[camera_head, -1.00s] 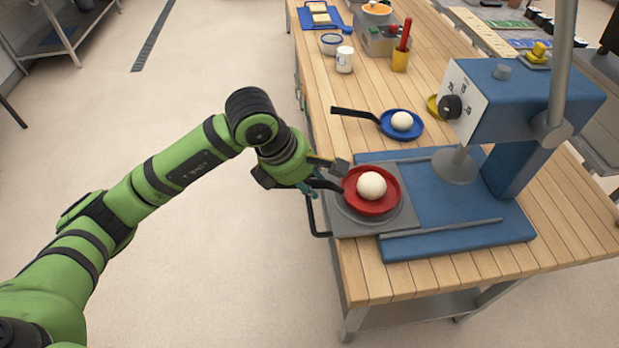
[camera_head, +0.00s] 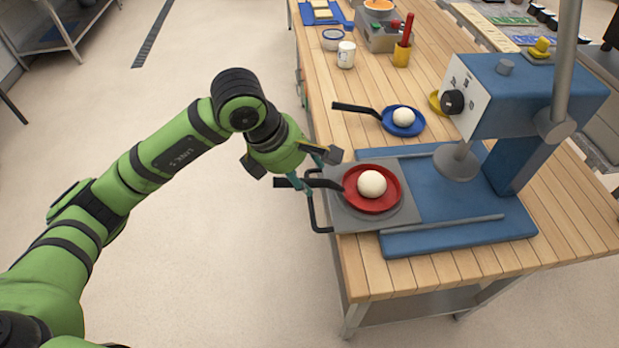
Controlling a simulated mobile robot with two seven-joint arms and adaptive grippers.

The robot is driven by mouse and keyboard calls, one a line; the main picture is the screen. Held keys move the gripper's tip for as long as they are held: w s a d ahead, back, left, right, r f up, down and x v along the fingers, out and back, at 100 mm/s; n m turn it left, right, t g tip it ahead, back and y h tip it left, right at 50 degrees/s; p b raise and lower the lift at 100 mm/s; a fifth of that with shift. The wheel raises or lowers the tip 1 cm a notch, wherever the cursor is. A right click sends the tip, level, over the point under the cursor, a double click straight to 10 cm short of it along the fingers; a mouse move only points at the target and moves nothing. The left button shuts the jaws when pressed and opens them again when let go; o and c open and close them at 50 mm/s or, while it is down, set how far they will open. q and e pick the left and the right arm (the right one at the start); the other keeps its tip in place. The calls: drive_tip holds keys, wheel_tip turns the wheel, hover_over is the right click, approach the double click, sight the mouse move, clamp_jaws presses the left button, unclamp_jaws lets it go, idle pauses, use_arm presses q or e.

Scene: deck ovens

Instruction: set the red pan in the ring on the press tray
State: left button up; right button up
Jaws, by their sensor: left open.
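The red pan (camera_head: 389,203) with a white dough ball (camera_head: 372,184) in it sits on the grey press tray (camera_head: 350,217). The pan covers most of the ring, of which a curved edge (camera_head: 403,213) shows around it. The pan looks level, and its black handle (camera_head: 300,183) points left past the tray edge. My left gripper (camera_head: 308,181) is open, with its fingers around or just beside the handle; I cannot tell whether they touch it. My right gripper is not in view.
The blue press (camera_head: 520,95) stands right of the tray, its round plate over the blue base (camera_head: 450,185). A blue pan (camera_head: 419,129) with a dough ball lies behind. The floor at left is clear.

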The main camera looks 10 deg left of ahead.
use_arm(q)
drive_tip(key=b+v, duration=0.1)
drive_tip(key=v, duration=0.7)
drive_tip(key=shift+r, duration=0.2)
idle(0.8)
